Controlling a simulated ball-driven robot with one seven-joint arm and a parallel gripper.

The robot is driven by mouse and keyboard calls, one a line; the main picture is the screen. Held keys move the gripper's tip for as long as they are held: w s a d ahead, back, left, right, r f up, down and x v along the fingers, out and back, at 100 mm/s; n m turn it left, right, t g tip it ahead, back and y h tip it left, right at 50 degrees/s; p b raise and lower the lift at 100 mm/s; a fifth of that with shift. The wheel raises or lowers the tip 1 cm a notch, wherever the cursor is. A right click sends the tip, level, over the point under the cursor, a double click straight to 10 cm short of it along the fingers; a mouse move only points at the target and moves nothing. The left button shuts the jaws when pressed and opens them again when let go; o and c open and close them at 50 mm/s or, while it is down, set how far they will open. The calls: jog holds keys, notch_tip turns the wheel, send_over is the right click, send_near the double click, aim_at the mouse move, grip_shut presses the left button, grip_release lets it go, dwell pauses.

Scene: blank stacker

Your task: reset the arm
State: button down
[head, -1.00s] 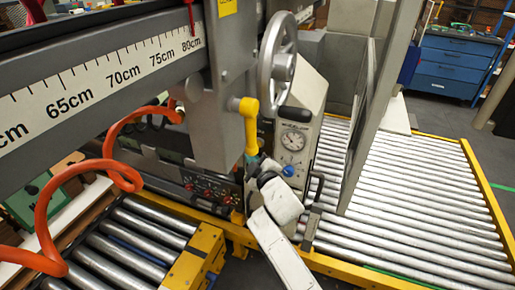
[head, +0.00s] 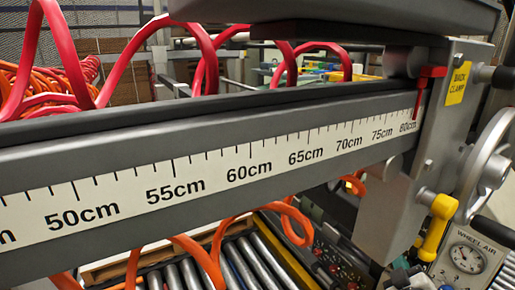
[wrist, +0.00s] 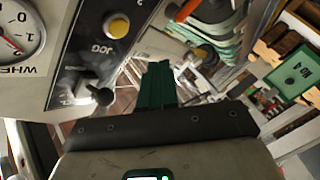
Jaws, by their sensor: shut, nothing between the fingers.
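My gripper (wrist: 157,72) shows in the wrist view, with its green fingers together and nothing between them. The fingers point away from the camera, past a grey panel on the left, and I see no contact with it. In the head view my gripper cannot be made out.
The wrist view shows a gauge (wrist: 18,35), a yellow button (wrist: 117,25) and a black joystick (wrist: 98,93) close on the left. In the head view a ruled beam (head: 250,172) crosses the picture. A handwheel (head: 485,165), yellow lever (head: 437,225) and rollers (head: 240,262) also show.

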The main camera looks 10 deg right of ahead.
jog(key=s+a+f+m+g+y, duration=0.3)
jog(key=s+a+f+g, duration=0.25)
jog(key=s+f, duration=0.4)
jog(key=s+a+f+m+g+y, duration=0.2)
jog(key=s+a+f+g, duration=0.35)
jog(key=s, duration=0.75)
jog(key=s+a+f+g+y, duration=0.1)
jog(key=s+a+g+y, duration=0.1)
jog(key=s, duration=0.8)
jog(key=a+g, duration=0.1)
jog(key=a, duration=0.1)
jog(key=shift+s+a, duration=0.15)
jog(key=shift+a, duration=0.2)
jog(key=shift+f, duration=0.1)
